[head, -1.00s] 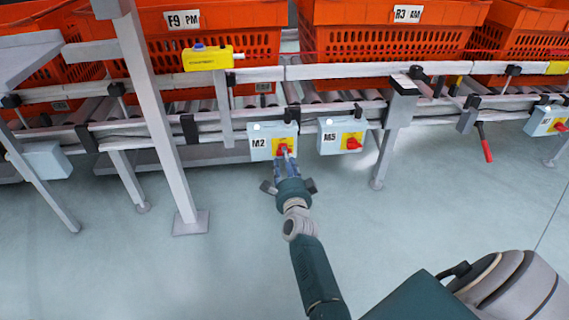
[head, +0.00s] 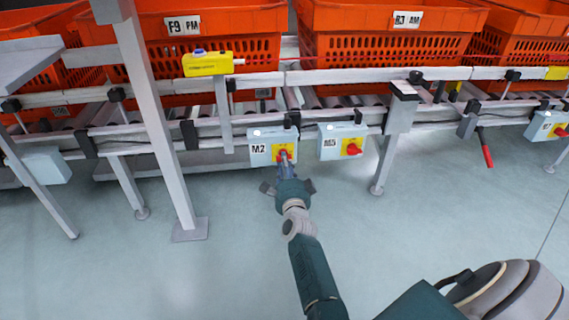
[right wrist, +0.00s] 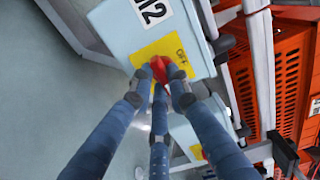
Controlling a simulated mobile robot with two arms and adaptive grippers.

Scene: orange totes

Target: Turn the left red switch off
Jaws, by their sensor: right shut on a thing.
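The left red switch (head: 282,155) sits on a yellow plate on the light blue M2 box, under the conveyor rail. In the right wrist view the red switch (right wrist: 158,68) is on its yellow plate, with the word OFF beside it. My right gripper (head: 284,164) is at the switch, and in the right wrist view its fingers (right wrist: 157,84) are shut on the red handle. The fingers hide part of the handle, so I cannot tell its exact angle. My left gripper is not in view.
The M5 box (head: 329,143) with another red switch (head: 353,149) hangs close to the right. A grey post (head: 160,130) stands to the left. Orange totes (head: 225,55) rest on the conveyor above. The floor (head: 420,230) in front is clear.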

